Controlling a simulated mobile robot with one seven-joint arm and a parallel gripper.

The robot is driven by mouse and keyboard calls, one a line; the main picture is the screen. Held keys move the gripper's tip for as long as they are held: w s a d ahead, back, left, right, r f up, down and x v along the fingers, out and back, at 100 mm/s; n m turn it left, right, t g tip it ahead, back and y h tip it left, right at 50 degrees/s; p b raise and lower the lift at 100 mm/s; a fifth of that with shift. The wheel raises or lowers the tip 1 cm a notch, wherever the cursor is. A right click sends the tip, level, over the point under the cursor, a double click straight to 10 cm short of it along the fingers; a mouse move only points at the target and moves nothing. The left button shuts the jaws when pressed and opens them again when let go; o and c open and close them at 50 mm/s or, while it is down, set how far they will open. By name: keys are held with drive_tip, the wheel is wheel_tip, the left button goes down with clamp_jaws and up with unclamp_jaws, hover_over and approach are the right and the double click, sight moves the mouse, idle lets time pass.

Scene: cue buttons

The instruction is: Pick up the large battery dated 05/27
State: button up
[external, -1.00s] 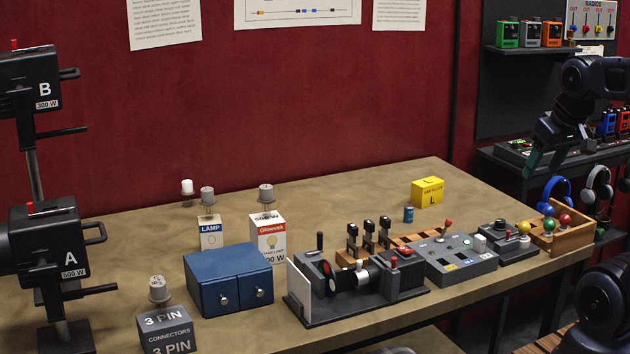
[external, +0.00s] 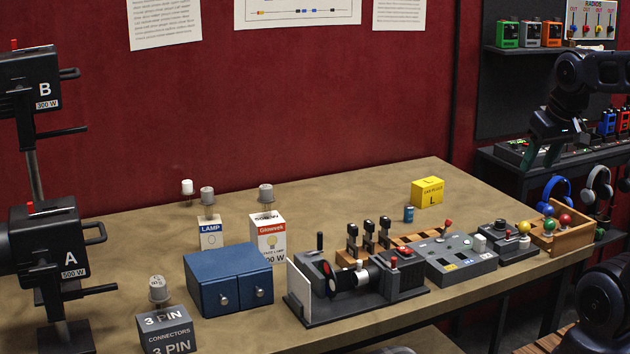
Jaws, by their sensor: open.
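No other thing in view is clearly a battery. My gripper (external: 543,157) points down at the right, in front of the dark shelf unit and beyond the table's right end. It is open, with nothing seen between its dark fingers, and far to the right of the blue cylinder.
A yellow box (external: 427,192) stands beside the cylinder. A blue drawer box (external: 228,280) is at left. The back middle of the table is clear.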

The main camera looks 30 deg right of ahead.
drive_tip(key=w+r+m+g, duration=0.15)
drive_tip(key=w+m, duration=0.25)
drive_tip(key=w, duration=0.9)
drive_tip(key=m+g, duration=0.3)
drive_tip(key=m, duration=0.8)
hover_over(410, 206)
wheel_tip(410, 206, down, 21)
wheel_tip(410, 206, down, 11)
drive_tip(key=shift+c, duration=0.4)
drive_tip(key=shift+w, duration=0.1)
clamp_jaws()
